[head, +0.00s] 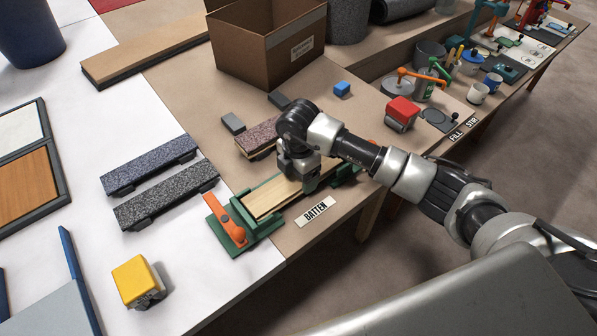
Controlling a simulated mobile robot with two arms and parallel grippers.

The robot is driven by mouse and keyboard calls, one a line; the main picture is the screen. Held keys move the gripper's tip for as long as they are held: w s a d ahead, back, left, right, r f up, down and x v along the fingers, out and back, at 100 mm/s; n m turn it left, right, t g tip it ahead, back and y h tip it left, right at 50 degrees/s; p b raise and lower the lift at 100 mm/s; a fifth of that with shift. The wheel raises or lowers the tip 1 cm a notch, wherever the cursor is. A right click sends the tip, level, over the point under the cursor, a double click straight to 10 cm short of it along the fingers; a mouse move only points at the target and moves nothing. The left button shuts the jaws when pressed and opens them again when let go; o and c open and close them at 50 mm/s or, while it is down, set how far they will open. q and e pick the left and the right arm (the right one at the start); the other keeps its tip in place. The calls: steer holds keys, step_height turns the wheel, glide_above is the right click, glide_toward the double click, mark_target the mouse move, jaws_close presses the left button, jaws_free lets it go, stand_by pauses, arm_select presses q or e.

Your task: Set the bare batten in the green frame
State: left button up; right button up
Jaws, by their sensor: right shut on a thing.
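The bare batten (268,196) is a pale wooden strip. It lies lengthwise between the green ends of the green frame (262,229), beside the BATTEN label. I cannot tell whether it rests fully down in the frame. My right gripper (304,183) points down over the batten's right part and is shut on it. The gripper and wrist hide part of the batten and of the frame. An orange lever (230,222) sits on the frame's left end. Its right green end (347,175) shows past the gripper. My left gripper is not in view.
Two dark speckled strips (150,165) lie left on the white surface, with a yellow block (138,281) in front. A reddish speckled block (258,138) lies close behind the frame. A cardboard box (268,42) stands at the back. A red block (402,112) is to the right.

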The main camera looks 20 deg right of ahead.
steer(key=shift+f, duration=0.2)
stand_by(0.4)
steer(key=o, duration=0.9)
steer(key=shift+r+p, duration=2.9)
steer(key=shift+r, duration=0.65)
